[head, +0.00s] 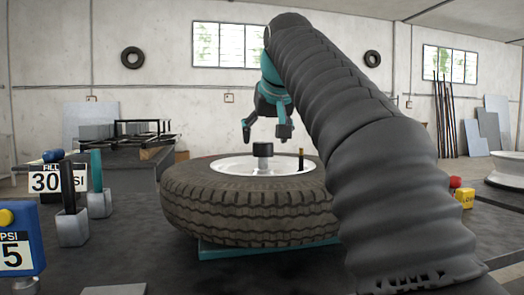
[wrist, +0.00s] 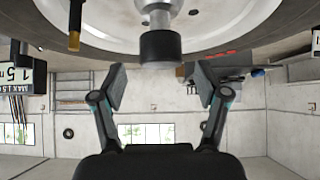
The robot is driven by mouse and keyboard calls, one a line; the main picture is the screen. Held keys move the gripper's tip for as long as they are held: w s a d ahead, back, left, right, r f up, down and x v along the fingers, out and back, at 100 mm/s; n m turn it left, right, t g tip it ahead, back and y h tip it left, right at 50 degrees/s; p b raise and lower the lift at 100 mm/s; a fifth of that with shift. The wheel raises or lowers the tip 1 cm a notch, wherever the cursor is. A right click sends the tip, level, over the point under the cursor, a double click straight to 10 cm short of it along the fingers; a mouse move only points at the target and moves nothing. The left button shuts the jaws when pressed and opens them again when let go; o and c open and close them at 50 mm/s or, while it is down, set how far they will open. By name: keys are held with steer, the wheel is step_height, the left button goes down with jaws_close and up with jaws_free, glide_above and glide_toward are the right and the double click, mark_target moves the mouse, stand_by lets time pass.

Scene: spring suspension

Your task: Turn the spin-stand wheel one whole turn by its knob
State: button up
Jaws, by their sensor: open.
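The wheel is a black tyre (head: 250,212) with a pale metal rim (head: 228,166), lying flat on a teal stand (head: 265,250) in the head view. In the wrist view, which looks upside down, the black cylinder (wrist: 160,47) is central and the brass post (wrist: 75,25) is at the upper left. My gripper (head: 265,129) is open and empty above the hub, fingers spread and apart from both pieces; its fingers also show in the wrist view (wrist: 160,87).
Red and yellow items (head: 462,195) and a white rim (head: 505,170) are at the right. My arm hides the wheel's right side.

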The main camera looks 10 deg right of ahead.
mark_target(263, 144)
steer(key=shift+x, duration=1.75)
steer(key=shift+a, duration=0.1)
steer(key=shift+c, duration=0.5)
jaws_close()
